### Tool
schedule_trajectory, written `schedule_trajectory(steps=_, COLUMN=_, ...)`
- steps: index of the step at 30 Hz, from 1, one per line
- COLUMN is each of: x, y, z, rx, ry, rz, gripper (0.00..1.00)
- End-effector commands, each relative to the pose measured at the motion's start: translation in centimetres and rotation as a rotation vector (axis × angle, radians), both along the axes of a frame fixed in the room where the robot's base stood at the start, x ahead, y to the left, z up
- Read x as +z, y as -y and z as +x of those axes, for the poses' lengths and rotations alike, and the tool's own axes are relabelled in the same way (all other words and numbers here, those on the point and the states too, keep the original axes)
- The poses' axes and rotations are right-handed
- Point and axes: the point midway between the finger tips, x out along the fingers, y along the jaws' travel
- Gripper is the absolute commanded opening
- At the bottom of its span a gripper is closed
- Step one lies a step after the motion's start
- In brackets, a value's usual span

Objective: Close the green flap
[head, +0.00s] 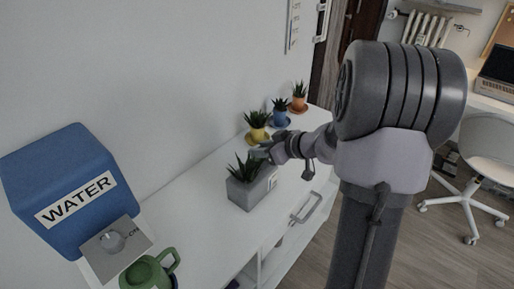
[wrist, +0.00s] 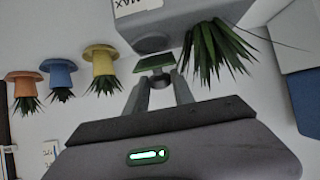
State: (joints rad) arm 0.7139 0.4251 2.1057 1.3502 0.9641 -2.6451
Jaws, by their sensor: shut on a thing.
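My gripper (wrist: 162,82) is shut on a small green piece (wrist: 153,62) with a pale edge, held between its fingertips. I cannot tell if this piece is the green flap, and no other flap shows clearly. In the head view my gripper (head: 263,153) is above the white shelf desk (head: 205,185), beside the plant in a grey box planter (head: 250,190). The planter also shows close to the fingertips in the wrist view (wrist: 170,30); I cannot tell if they touch.
Yellow (head: 257,134), blue (head: 280,117) and orange (head: 299,103) potted plants stand along the back. A blue WATER box (head: 65,185), a grey box with a knob (head: 118,250) and a green mug (head: 148,274) are at the left. A handle (head: 306,208) is at the desk's front.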

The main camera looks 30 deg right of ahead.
Motion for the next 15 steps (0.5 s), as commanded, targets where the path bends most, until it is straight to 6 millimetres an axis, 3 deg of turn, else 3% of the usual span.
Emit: schedule_trajectory(steps=15, x=-0.44, y=0.39, z=-0.83, rx=0.002, ry=0.182, rz=0.065, gripper=0.00)
